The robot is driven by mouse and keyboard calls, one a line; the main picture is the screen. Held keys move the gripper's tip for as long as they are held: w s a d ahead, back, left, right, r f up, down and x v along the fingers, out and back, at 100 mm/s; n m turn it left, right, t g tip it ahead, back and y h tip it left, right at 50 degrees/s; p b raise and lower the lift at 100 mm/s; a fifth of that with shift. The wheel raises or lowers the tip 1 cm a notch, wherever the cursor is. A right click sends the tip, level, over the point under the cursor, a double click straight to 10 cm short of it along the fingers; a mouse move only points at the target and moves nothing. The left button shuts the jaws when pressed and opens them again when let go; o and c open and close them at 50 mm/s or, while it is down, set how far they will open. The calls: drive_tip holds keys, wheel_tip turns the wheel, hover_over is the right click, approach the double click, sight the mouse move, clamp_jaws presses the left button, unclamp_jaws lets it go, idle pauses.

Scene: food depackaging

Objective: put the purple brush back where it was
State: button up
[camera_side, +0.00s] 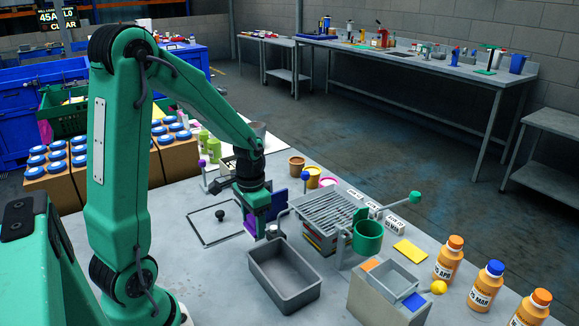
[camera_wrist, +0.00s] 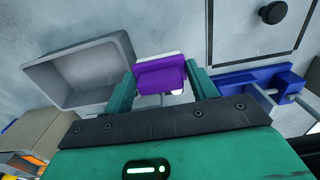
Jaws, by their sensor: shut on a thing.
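The purple brush (camera_wrist: 160,74) sits between the two green fingers of my gripper (camera_wrist: 163,88), with a pale strip along its far edge. In the side view a purple part of the brush (camera_side: 250,221) shows low beside my gripper (camera_side: 262,222), partly hidden by the fingers. My gripper is shut on the brush and points down over the table, behind the grey bin. Whether the brush touches the table cannot be told.
The empty grey bin (camera_side: 258,286) stands in front of my gripper and shows left in the wrist view. A blue bracket (camera_wrist: 244,80) is close on the right. A thin frame (camera_side: 193,234) with a black knob (camera_side: 220,215) lies left. A grated rack (camera_side: 327,212) stands right.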

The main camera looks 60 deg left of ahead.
sight(249, 219)
drive_tip(key=shift+a+f, duration=0.45)
drive_tip(key=shift+a, duration=0.35)
drive_tip(key=shift+a+f, duration=0.45)
drive_tip(key=shift+a, duration=0.3)
drive_tip(key=shift+f, duration=2)
drive_tip(key=shift+f, duration=0.15)
drive_tip(key=o, duration=1)
drive_tip(key=shift+w, duration=0.1)
drive_tip(key=shift+r, duration=6.15)
drive_tip(key=shift+d, duration=0.1)
